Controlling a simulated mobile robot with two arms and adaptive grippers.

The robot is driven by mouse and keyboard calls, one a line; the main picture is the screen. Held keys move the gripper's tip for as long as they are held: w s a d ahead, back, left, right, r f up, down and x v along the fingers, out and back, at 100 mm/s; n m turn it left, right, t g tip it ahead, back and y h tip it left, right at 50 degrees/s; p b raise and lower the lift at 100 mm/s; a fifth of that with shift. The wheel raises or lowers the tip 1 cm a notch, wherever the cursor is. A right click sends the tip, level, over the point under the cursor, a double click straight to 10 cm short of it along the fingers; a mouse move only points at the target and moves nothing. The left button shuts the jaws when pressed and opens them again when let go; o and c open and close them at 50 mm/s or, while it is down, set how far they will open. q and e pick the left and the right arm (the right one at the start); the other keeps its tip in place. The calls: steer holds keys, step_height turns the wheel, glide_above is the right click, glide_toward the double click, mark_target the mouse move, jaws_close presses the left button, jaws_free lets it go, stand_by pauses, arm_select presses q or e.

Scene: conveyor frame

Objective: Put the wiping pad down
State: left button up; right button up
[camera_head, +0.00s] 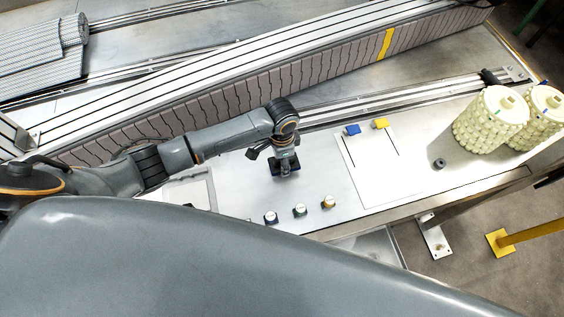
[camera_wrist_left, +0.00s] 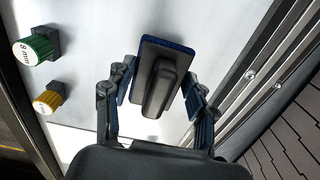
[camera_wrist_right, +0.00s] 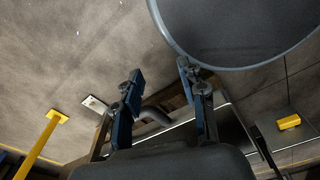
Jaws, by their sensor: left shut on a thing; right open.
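The wiping pad (camera_wrist_left: 160,75) is a dark blue-edged plate with a grey handle. In the left wrist view it lies between the fingers of my left gripper (camera_wrist_left: 156,88), which is shut on it. In the head view the pad (camera_head: 276,172) shows under my left gripper (camera_head: 285,163), low over the metal worktop (camera_head: 235,185). I cannot tell whether the pad touches the worktop. My right gripper (camera_wrist_right: 160,79) is open and empty in the right wrist view, with floor behind it. It is hidden in the head view.
Several knobs (camera_head: 300,210) line the front edge. A dark ring (camera_head: 439,163) and cream rollers (camera_head: 490,120) stand farther right. The conveyor (camera_head: 230,95) runs behind.

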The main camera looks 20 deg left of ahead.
arm_select(q)
steer(key=shift+d+f, duration=0.1)
steer(key=shift+f, duration=1.05)
steer(key=shift+f, duration=0.1)
steer(key=o, duration=1.2)
step_height(320, 180, up, 12)
steer(key=shift+r+b, duration=0.15)
steer(key=shift+b, duration=0.15)
steer(key=shift+s, duration=0.15)
